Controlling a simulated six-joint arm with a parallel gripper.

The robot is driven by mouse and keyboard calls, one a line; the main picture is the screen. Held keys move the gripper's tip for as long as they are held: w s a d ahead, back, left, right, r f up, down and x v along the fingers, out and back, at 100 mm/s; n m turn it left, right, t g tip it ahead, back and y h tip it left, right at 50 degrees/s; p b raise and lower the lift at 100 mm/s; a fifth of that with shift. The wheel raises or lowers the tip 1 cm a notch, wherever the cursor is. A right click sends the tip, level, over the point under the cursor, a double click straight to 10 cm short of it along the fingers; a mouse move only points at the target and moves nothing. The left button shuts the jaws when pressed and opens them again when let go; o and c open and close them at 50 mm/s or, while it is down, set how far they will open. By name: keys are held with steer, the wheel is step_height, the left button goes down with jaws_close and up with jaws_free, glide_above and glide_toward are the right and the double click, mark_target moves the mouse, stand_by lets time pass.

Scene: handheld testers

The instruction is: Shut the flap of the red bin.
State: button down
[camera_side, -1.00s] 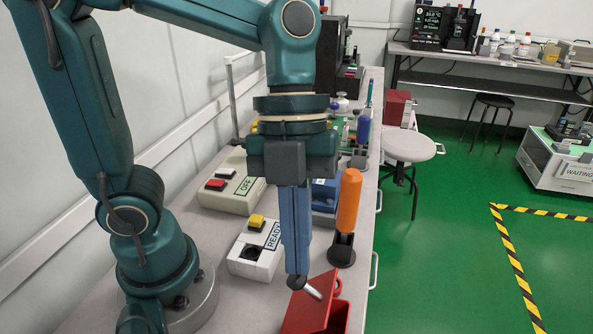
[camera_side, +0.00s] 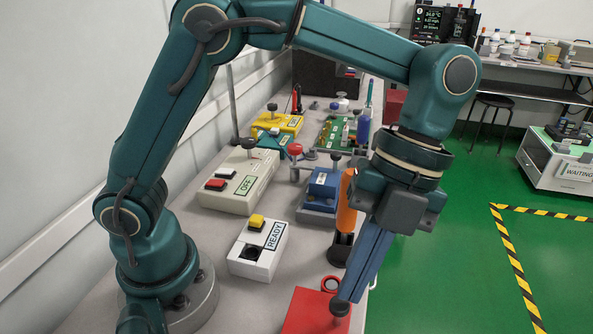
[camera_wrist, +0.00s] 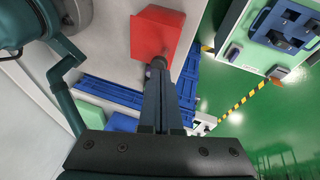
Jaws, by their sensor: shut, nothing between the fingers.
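The red bin (camera_side: 308,312) stands at the front of the bench, partly cut off by the bottom edge of the side view. Its top now looks like one flat red face, with the flap lying down over it. The bin also shows as a plain red block in the wrist view (camera_wrist: 150,35). My gripper (camera_side: 340,308) is shut and empty, pointing down and tilted. Its dark tip is at the right part of the bin's top; I cannot tell whether it touches. In the wrist view the tip (camera_wrist: 158,63) overlaps the bin's edge.
An orange-handled tool (camera_side: 345,217) in a dark holder stands close behind my gripper. A white READY box (camera_side: 258,250), a beige OFF box (camera_side: 238,185) and a blue block (camera_side: 322,190) stand farther back.

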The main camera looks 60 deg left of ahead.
steer(key=shift+w+d+f, duration=0.3)
steer(key=shift+f, duration=0.1)
stand_by(0.5)
steer(key=shift+s+a+f, duration=0.1)
steer(key=shift+s+a, duration=0.5)
steer(key=a+r+n+t+h, duration=0.1)
steer(key=a+r+n+t, duration=0.3)
steer(key=a+r+n, duration=0.45)
steer(key=s+a+f+n+t+y, duration=0.1)
steer(key=a+f+n+t, duration=0.4)
steer(key=n, duration=1.2)
steer(key=shift+s+a+t+y, duration=0.4)
steer(key=shift+s+a+t, duration=0.15)
steer(key=shift+s, duration=0.3)
